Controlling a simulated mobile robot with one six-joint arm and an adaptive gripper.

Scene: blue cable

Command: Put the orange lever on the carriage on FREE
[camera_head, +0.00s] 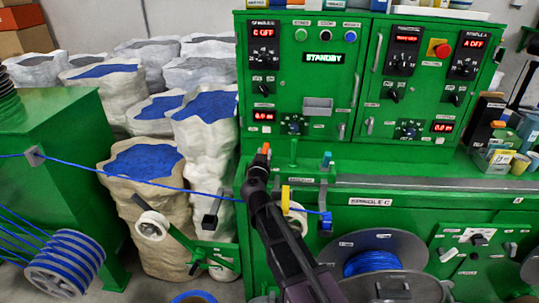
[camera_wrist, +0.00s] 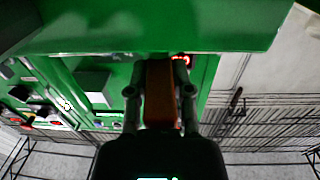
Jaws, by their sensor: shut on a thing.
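The orange lever (camera_head: 266,148) stands at the left end of the green machine's ledge, and only its orange top shows in the head view. My gripper (camera_head: 261,161) is at it, reaching up from below. In the wrist view the lever (camera_wrist: 160,92) is a dark orange bar between the two fingers of my gripper (camera_wrist: 160,100), which are shut on it. My gripper and arm hide the lever's lower part and much of the carriage. I cannot make out a FREE mark or which position the lever points to.
A taut blue cable (camera_head: 150,181) crosses from the left. The control panel (camera_head: 305,80) rises behind. A blue-wound spool (camera_head: 371,263) sits lower right. Sacks (camera_head: 206,150) stand left.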

